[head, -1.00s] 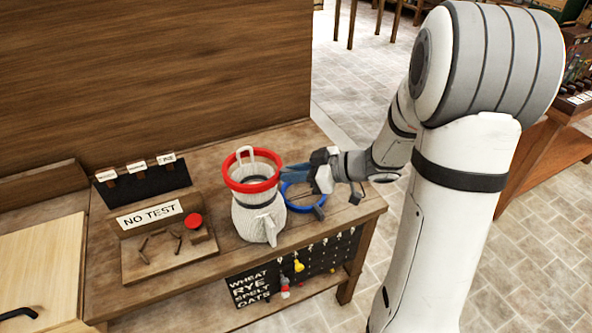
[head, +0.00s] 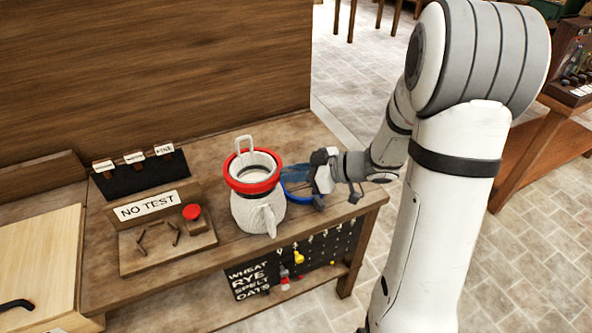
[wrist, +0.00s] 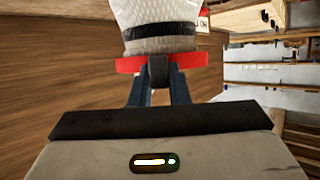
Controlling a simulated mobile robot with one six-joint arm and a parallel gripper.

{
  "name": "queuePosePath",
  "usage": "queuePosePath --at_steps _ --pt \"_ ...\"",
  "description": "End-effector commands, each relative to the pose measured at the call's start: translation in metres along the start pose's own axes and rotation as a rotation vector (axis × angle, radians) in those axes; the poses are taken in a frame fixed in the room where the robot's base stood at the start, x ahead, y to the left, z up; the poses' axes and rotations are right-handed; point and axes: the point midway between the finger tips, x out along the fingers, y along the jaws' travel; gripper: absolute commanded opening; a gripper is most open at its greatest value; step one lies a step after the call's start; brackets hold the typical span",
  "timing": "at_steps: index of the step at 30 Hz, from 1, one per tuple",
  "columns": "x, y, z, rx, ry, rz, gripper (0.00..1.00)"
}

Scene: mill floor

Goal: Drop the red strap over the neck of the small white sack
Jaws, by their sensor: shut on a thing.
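The small white sack (head: 258,213) stands upright on the bench, with its open neck (head: 254,164) and a tall loop showing at the top. The red strap (head: 238,184) is a ring lying around the sack's upper part, with the neck rim rising through it. Whether it rests on the sack, I cannot tell. My gripper (head: 287,179) is at the sack's right. In the wrist view my gripper (wrist: 158,85) is shut on the strap's dark tab, and the red strap (wrist: 195,60) crosses the white sack (wrist: 155,12) near a black band.
A blue ring (head: 300,190) lies on the bench (head: 338,204) beneath my gripper. Left of the sack are a NO TEST board (head: 150,207) with a red button (head: 192,212) and a dark label rack (head: 140,175). A wooden wall stands behind.

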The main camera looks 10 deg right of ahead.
Motion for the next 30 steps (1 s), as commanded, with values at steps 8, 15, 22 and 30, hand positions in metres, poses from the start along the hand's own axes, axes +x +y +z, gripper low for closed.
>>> queuePosePath --at_steps 8,15,22,30 --pt "0.004 0.000 0.010 0.000 0.000 0.000 0.00" --pt "0.008 0.000 0.018 0.000 0.000 0.000 0.00" --pt "0.011 0.000 0.025 0.001 0.000 -0.001 0.00" --pt "0.015 0.000 0.034 -0.001 0.000 -0.001 0.00"
